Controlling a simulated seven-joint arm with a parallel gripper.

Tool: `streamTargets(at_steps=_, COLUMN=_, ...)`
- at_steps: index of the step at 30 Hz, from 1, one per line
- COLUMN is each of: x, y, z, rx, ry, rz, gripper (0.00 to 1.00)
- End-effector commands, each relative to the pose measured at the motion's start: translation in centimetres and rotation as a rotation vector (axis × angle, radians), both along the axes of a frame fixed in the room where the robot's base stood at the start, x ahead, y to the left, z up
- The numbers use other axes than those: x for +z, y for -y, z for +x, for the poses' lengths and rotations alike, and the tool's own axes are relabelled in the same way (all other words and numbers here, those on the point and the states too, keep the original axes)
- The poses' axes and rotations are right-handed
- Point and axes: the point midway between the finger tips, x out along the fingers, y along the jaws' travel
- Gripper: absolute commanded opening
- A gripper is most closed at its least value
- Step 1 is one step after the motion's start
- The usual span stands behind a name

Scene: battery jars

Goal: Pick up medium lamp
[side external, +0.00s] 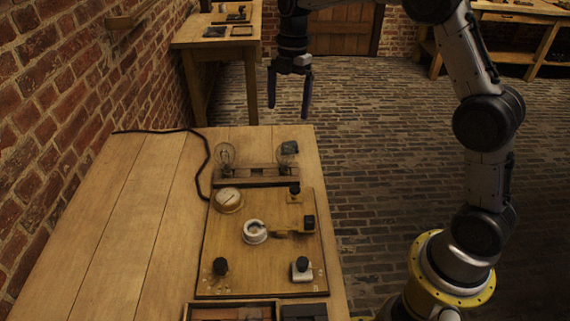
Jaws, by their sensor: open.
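Two glass lamps stand in a wooden holder (252,175) at the far end of the board. The left lamp (225,155) is a clear round bulb. The right lamp (287,158) is partly covered by a small dark square shape. I cannot tell which of them is the medium lamp. My gripper (289,98) points down with its two dark fingers apart and nothing between them. In the picture it hangs above the right lamp. How far it is from the lamp in depth is unclear.
A divided tray (190,311) sits at the near edge. A black cable (205,160) runs left of the board. The table's left side (130,230) is clear.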

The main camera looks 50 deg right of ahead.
Motion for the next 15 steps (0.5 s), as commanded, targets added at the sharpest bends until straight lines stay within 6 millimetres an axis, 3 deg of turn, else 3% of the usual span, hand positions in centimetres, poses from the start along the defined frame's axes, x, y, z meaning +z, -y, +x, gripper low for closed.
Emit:
streamTargets(at_steps=9, x=-5.7, y=-0.7, z=-0.2, rx=0.000, ry=-0.003, rz=0.000, gripper=1.00)
streamTargets(at_steps=15, x=-7.2, y=-0.9, z=-0.2, rx=0.000, ry=0.001, rz=0.000, gripper=1.00)
